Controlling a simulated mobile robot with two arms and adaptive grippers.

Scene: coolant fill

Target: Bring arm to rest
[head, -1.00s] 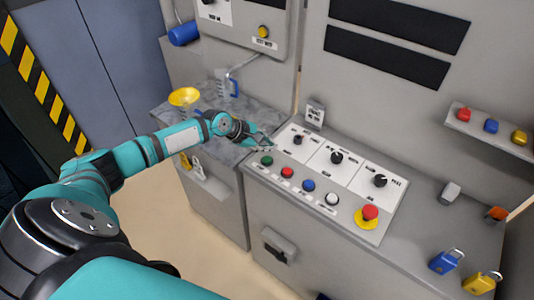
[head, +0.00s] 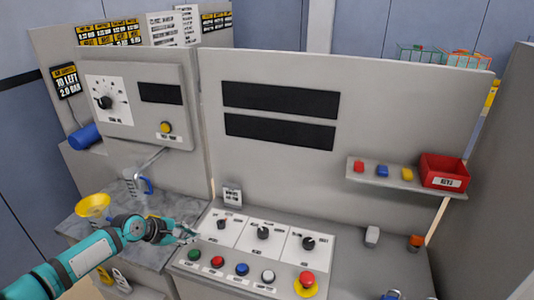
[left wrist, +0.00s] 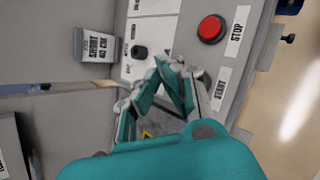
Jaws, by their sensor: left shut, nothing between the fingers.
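My left arm comes in from the lower left in the head view. My left gripper (head: 192,234) is at the left edge of the sloped control panel (head: 230,258), close to the left black knob (head: 222,224) and the green button (head: 194,256). In the left wrist view the gripper's fingers (left wrist: 168,68) meet at their tips with nothing between them. A black knob (left wrist: 139,52) and a red button (left wrist: 211,29) show beyond the fingers there. I cannot tell whether the fingertips touch the panel. My right gripper is not in view.
A yellow funnel (head: 92,206) and a clear jug (head: 134,184) with a blue handle stand on the grey worktop at left. A red stop button (head: 306,280) on yellow is at the panel's right. A shelf (head: 400,182) holds a red bin (head: 444,170).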

